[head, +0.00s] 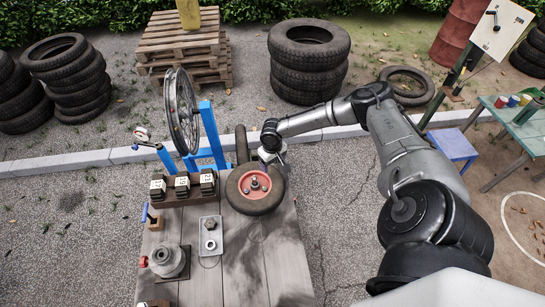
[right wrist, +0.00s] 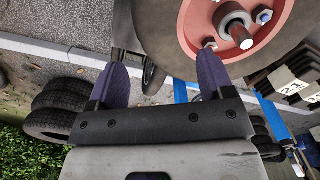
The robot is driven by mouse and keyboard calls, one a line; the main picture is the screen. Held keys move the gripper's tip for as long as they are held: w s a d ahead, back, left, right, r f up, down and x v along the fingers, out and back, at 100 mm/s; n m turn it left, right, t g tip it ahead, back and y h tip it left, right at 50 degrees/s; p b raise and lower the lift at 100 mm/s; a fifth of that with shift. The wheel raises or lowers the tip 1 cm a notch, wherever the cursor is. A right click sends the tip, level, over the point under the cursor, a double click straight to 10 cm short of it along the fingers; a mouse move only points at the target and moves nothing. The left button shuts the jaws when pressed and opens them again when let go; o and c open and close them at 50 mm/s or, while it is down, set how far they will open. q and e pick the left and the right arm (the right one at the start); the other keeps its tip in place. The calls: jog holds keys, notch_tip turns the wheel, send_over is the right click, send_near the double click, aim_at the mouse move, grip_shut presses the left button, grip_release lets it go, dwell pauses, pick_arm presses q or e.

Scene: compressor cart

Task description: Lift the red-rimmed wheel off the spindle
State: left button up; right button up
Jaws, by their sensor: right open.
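The red-rimmed wheel (head: 238,203) stands at the far right part of the wooden bench, its red face towards me. The spindle (head: 254,184) end sticks out through its hub. In the right wrist view the wheel's dark tyre and red rim (right wrist: 279,45) fill the top right, with nuts on the rim and the threaded spindle end (right wrist: 240,37) in the centre. My right gripper (head: 272,153) is at the wheel's upper right edge. Its two purple fingers (right wrist: 163,62) are apart, with the tyre's edge by their tips; contact is unclear. My left gripper is not in view.
A blue stand (head: 213,138) holds a spoked wheel (head: 181,110).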

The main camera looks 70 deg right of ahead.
aim_at(272, 172)
notch_tip(272, 172, down, 10)
jog(key=shift+r+b, duration=0.2)
jog(key=shift+b, duration=0.45)
jog(key=shift+c, duration=0.4)
jog(key=c, duration=1.1)
jog(key=o, duration=1)
jog(key=c, duration=0.4)
jog(key=shift+r, duration=0.15)
jog(key=shift+c, duration=0.2)
